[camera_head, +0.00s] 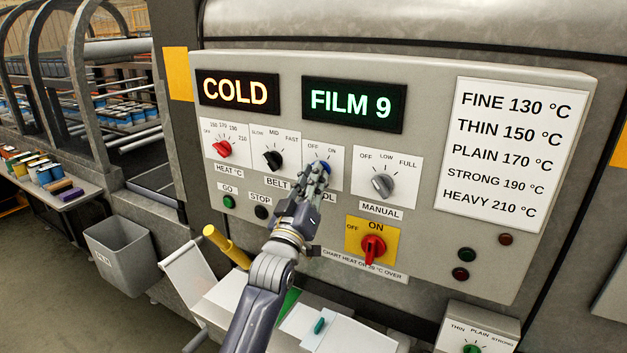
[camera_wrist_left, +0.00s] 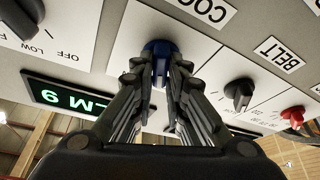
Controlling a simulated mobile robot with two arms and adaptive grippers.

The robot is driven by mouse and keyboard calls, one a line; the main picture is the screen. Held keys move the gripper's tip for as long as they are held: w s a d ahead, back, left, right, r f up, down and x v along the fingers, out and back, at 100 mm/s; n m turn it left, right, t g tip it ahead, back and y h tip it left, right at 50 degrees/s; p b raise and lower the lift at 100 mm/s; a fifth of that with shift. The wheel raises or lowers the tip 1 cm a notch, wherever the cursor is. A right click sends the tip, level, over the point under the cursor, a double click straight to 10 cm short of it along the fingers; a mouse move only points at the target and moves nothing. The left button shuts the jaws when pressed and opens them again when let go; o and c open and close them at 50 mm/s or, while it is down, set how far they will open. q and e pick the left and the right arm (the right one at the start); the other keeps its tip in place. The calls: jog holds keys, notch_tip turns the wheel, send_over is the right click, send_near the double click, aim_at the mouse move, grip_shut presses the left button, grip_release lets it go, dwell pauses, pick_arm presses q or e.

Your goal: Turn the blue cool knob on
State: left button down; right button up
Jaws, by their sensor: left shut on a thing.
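The blue cool knob (camera_head: 326,166) is on the grey control panel (camera_head: 430,75), below the green "FILM 9" display, on a white plate marked OFF and ON. My left gripper (camera_head: 318,176) reaches up to it from below and is shut on it. In the left wrist view the blue knob (camera_wrist_left: 158,47) sits between the two fingertips (camera_wrist_left: 160,72) of my left gripper. The fingers cover most of the knob and part of its COOL label in the head view, so I cannot tell which way it points. My right gripper is not in view.
The black belt knob (camera_head: 273,159) and red heat knob (camera_head: 222,149) are to the left. The grey manual knob (camera_head: 383,185) is close on the right. A red switch (camera_head: 373,248) on a yellow plate is below. A yellow handle (camera_head: 226,246) stands beside my left arm.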

pick_arm(q)
jog(key=shift+w+a+m+g+h+b, duration=0.1)
jog(key=shift+m+g+h+b, duration=0.35)
jog(key=shift+m+h, duration=1.25)
jog(key=shift+s+m+g+h+b, duration=0.1)
jog(key=shift+m+g+h+b, duration=0.35)
jog(key=shift+m, duration=2.45)
jog(key=shift+w+a+m+g+h+b, duration=0.15)
jog(key=shift+m+g+h, duration=0.65)
jog(key=shift+m, duration=1.5)
jog(key=shift+d+m+h, duration=0.1)
jog(key=shift+m+h, duration=0.2)
jog(key=shift+h, duration=0.05)
jog(key=c, duration=1.6)
grip_release()
jog(key=v, duration=1.2)
jog(key=shift+f, duration=0.15)
